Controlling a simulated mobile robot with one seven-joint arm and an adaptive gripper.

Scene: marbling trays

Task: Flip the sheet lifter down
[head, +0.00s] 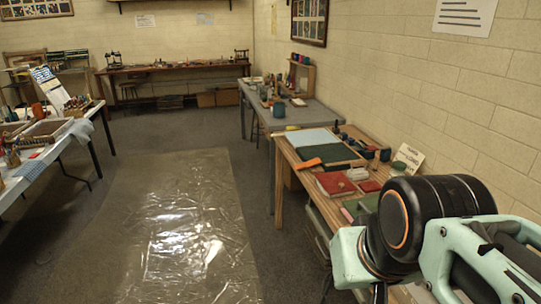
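On the wooden table at the right stands a tray with a pale blue part (307,139) and a dark green part (333,156). A flat orange piece (309,163) sticks out past the tray's left edge, over the table's edge. I cannot tell whether it is the sheet lifter. A red tray (335,184) lies nearer to me. My arm fills the lower right and hides the near end of this table. My gripper's fingers do not show.
A glossy plastic sheet (190,235) covers the middle floor. A grey table (300,113) stands behind the wooden one along the right wall. A white table (48,150) with trays is at the left, a workbench (175,67) at the back. The floor between is open.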

